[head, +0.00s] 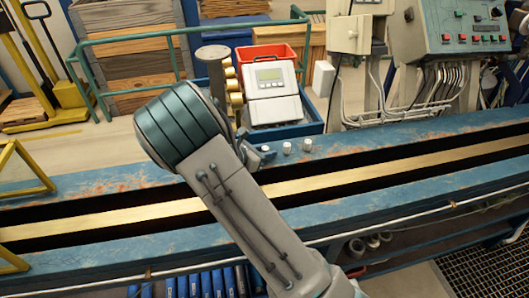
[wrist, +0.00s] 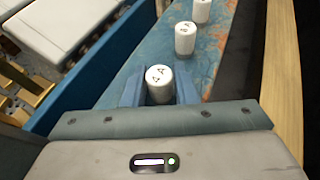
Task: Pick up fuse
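Several white cylindrical fuses with dark markings on top stand in a row. My gripper (wrist: 160,88) has one finger on each side of the nearest fuse (wrist: 159,78). The fingers lie close against its sides, with no clear gap. I cannot tell whether its base is off the bench; the gripper hides its lower part. Two other fuses, the middle one (wrist: 185,38) and the far one (wrist: 201,10), stand beyond it. In the head view these two stand upright on the blue bench, one (head: 286,147) just right of my gripper and one (head: 307,145) farther right.
The worn blue bench (head: 120,185) has a dark channel with a brass-coloured strip (head: 340,176). Behind the fuses are a blue tray (head: 312,124) holding a white meter (head: 271,92), and a red bin (head: 262,55). A control panel (head: 460,25) stands at the back right.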

